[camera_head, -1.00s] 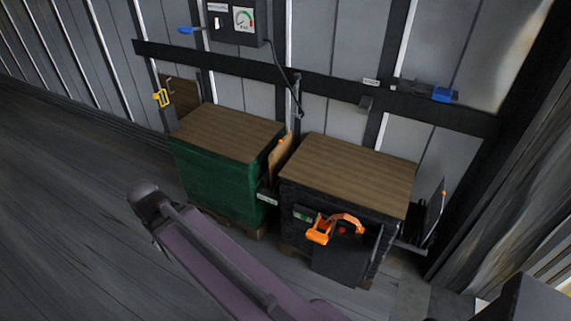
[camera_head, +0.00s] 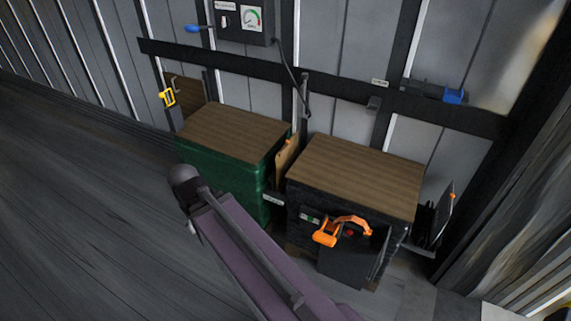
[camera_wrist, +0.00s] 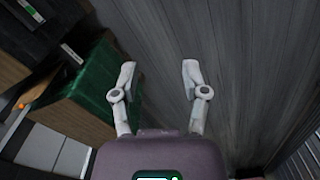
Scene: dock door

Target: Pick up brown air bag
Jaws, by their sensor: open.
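The brown air bag (camera_head: 286,156) is a thin, flat tan sheet with an orange tip. In the head view it stands upright in the narrow gap between the green-wrapped crate (camera_head: 222,172) and the black-wrapped crate (camera_head: 309,207). Its lower part is hidden by the crates. In the wrist view a brown piece with an orange tip, likely the bag (camera_wrist: 40,92), shows at the left. My gripper (camera_wrist: 158,76) is open and empty over bare dark floor, to the right of the green crate (camera_wrist: 97,90) and apart from the bag. The head view does not show my gripper's fingers.
A black box with an orange handle (camera_head: 326,234) is at the front of the black crate. A dark rail (camera_head: 330,90) crosses the wall behind, with a gauge box (camera_head: 241,20) and hanging cable (camera_head: 294,75). The floor at left (camera_head: 90,210) is clear.

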